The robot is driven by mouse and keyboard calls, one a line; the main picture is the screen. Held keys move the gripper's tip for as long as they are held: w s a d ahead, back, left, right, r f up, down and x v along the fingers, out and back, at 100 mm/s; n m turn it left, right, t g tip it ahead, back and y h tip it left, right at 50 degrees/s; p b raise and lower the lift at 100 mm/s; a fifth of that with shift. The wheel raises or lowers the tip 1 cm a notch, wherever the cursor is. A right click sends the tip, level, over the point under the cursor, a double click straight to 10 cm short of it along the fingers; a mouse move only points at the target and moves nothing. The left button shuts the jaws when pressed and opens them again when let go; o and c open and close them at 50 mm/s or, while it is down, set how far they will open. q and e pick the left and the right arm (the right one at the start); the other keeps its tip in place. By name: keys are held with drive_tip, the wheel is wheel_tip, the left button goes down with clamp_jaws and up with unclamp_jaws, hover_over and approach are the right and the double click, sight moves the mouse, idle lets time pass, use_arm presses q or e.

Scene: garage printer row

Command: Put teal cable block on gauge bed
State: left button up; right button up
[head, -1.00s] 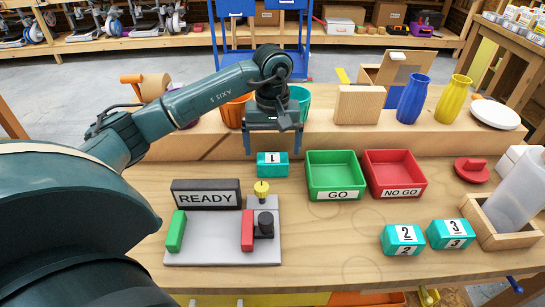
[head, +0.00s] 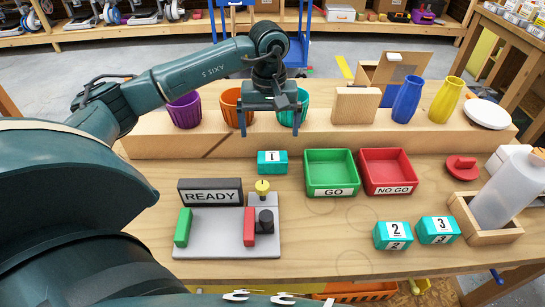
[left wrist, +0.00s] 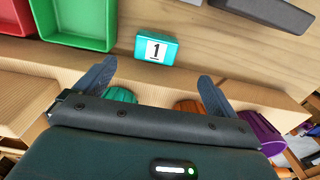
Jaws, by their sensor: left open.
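A teal block labelled 1 (head: 272,162) sits on the table behind the gauge bed. It also shows in the left wrist view (left wrist: 156,48). Teal blocks labelled 2 (head: 393,236) and 3 (head: 438,230) sit at the front right. The gauge bed (head: 215,244) is a grey plate with a green stop, a red jaw, a yellow knob and a READY sign. My left gripper (head: 268,132) is open and empty, fingers down, above and behind block 1. Its fingers also show in the left wrist view (left wrist: 156,74), apart from the block. My right gripper is not in view.
A green GO tray (head: 331,188) and a red NO GO tray (head: 388,187) stand right of block 1. A raised wooden ledge (head: 170,146) at the back holds cups and vases. A bottle (head: 505,190) stands in a wooden holder at right. The table's front middle is clear.

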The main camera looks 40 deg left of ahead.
sight(272, 158)
use_arm(q)
wheel_tip(272, 158, down, 4)
drive_tip(key=shift+r, duration=0.25)
drive_tip(key=shift+w+d+f+p, duration=0.1)
drive_tip(key=shift+d+f+p, duration=0.15)
drive_tip(key=shift+f, duration=1.1)
drive_tip(key=shift+d+f+p, duration=0.1)
drive_tip(key=shift+f+p, duration=0.2)
drive_tip(key=shift+f, duration=1.05)
drive_tip(key=shift+c, duration=0.2)
drive_tip(key=c, duration=1)
drive_tip(key=shift+c, duration=0.6)
drive_tip(key=shift+r, duration=0.2)
